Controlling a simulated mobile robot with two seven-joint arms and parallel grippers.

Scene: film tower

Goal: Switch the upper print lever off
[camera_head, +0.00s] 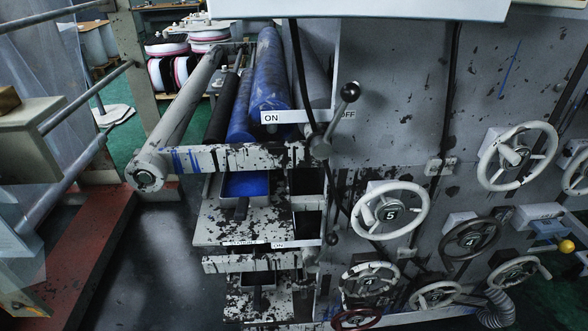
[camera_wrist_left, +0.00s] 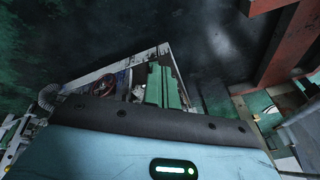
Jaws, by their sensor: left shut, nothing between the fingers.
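The upper print lever (camera_head: 349,93) is a dark rod with a black ball knob, in the head view. It rises from a round pivot (camera_head: 320,147) at the right end of the upper paint-worn bar. The rod tilts up and to the right, with its knob above the OFF label (camera_head: 348,115) and away from the ON label (camera_head: 271,118). A lower lever (camera_head: 332,239) with a small dark knob stands below, near another ON label (camera_head: 278,245). Neither of my grippers shows in the head view. No fingers can be made out in the left wrist view.
Blue and black rollers (camera_head: 268,75) lie left of the lever. Handwheels (camera_head: 391,211) stick out from the panel at right. A red floor beam (camera_head: 95,235) and dark floor lie at left. The left wrist view shows a green part (camera_wrist_left: 160,85) and floor.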

